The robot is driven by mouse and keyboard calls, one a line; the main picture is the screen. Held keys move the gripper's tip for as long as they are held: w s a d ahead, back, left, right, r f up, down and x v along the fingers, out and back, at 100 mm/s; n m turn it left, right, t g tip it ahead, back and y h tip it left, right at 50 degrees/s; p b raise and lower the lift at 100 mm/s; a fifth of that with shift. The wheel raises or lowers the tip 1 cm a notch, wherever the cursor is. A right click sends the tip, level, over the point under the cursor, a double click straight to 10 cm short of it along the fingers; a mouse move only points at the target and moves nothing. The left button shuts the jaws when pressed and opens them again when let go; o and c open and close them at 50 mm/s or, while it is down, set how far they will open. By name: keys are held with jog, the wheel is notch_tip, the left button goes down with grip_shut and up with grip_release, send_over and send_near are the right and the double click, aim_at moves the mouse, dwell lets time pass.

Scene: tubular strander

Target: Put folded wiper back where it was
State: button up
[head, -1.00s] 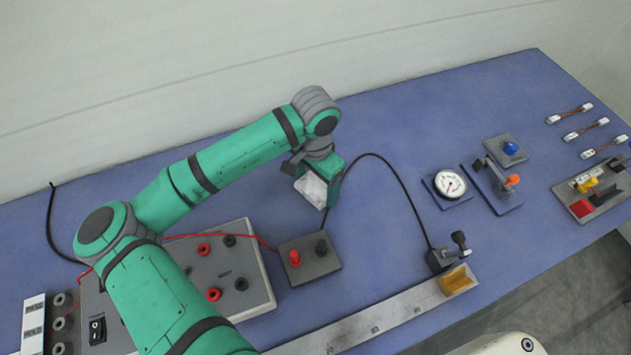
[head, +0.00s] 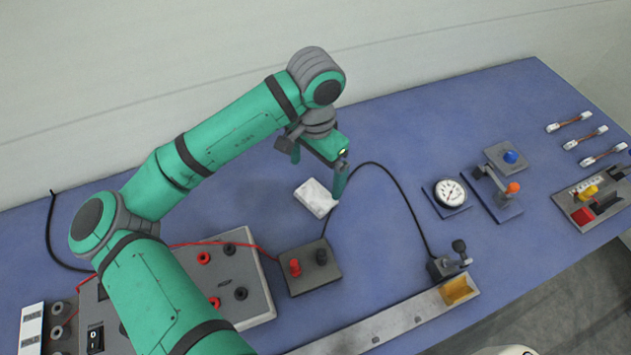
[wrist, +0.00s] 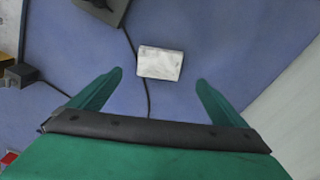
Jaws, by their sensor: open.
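The folded wiper (head: 315,198) is a small white pad lying flat on the blue bench, behind the small grey terminal box. It also shows in the wrist view (wrist: 160,63), ahead of my fingers and apart from them. My gripper (head: 318,165) is above and a little behind the wiper in the head view. In the wrist view my gripper (wrist: 158,82) has its two green fingers spread wide, with nothing between them. A black cable runs beside the wiper and partly under its edge in the wrist view.
A grey terminal box (head: 310,268) with red and black posts stands in front of the wiper. A larger grey panel (head: 225,275) is at the left. A dial gauge (head: 449,193) and a long ruler-like rail (head: 400,318) lie to the right and front. Bench behind the gauge is clear.

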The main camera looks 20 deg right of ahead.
jog(key=shift+r, duration=1.45)
